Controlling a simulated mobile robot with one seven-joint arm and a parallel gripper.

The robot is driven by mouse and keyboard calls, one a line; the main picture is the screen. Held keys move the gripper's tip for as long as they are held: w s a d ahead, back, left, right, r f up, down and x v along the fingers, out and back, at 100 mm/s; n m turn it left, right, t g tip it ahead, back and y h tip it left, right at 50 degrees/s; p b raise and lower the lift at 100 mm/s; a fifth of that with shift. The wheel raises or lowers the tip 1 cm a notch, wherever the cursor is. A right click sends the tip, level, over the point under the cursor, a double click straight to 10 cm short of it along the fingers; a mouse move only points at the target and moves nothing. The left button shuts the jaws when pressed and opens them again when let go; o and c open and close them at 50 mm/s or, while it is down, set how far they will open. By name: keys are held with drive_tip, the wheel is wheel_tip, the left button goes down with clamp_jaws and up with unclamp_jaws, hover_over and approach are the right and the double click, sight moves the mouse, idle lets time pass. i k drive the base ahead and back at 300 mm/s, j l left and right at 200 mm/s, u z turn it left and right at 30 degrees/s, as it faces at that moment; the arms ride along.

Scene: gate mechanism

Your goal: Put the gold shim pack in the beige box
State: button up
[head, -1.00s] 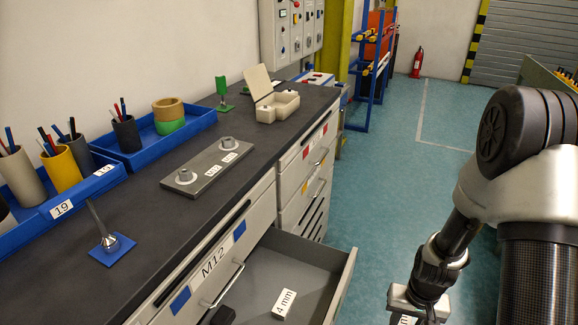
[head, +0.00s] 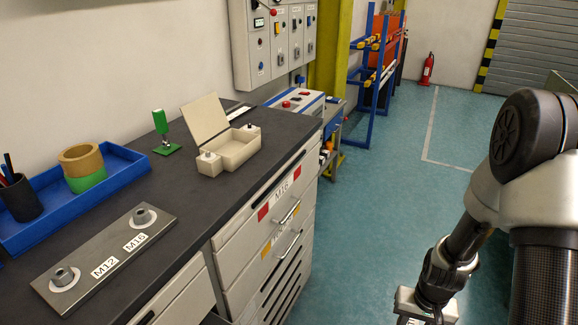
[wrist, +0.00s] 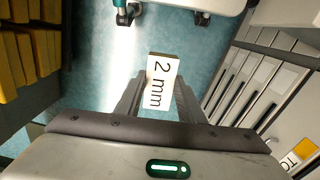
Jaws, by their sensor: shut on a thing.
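The beige box (head: 238,157) stands on the dark worktop in the head view, with its lid (head: 205,117) raised at the back left. My gripper (wrist: 160,92) is shut on a small block, the shim pack (wrist: 162,81), in the wrist view. Its white label reads "2 mm" and a narrow brownish-gold edge shows at its top. In the head view my gripper's hand (head: 428,302) is at the lower right, over the floor and well apart from the box. The fingers and the pack are cut off there by the picture's bottom edge.
A metal plate (head: 100,258) labelled M12 and M16 lies on the worktop. A blue tray (head: 120,180) with a gold-and-green ring stack stands behind it. A green stand (head: 165,148) is left of the box.

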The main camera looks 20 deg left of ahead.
sight(232, 154)
drive_tip(key=i+l+u, duration=0.3)
drive_tip(key=i, duration=0.2)
drive_tip(key=i+l+u, duration=0.3)
drive_tip(key=i, duration=0.15)
